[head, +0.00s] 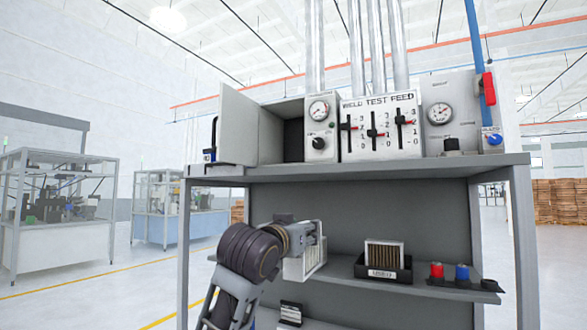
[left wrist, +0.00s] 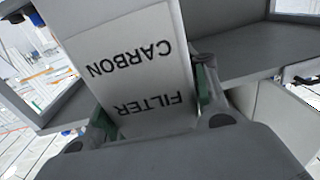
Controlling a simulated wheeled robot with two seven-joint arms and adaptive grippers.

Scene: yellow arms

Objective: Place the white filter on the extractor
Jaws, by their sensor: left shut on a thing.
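The white filter (head: 306,262) is held in front of the rack, left of its middle, below the top shelf. In the left wrist view the filter (left wrist: 135,65) shows its white face with the words CARBON FILTER upside down. My left gripper (head: 312,233) is shut on it, with a finger (left wrist: 207,88) at each side. A grey cabinet (head: 281,132) with its door (head: 238,128) open stands on the top shelf; its visible inside is dark. I cannot tell for sure that it is the extractor. My right gripper is not in view.
A black tray (head: 383,274) labelled USED holds a brown pleated filter (head: 384,254) on the middle shelf. Red (head: 437,271) and blue (head: 462,273) cylinders stand right of it. Gauge and slider panels (head: 380,129) fill the top shelf (head: 370,168) right of the cabinet.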

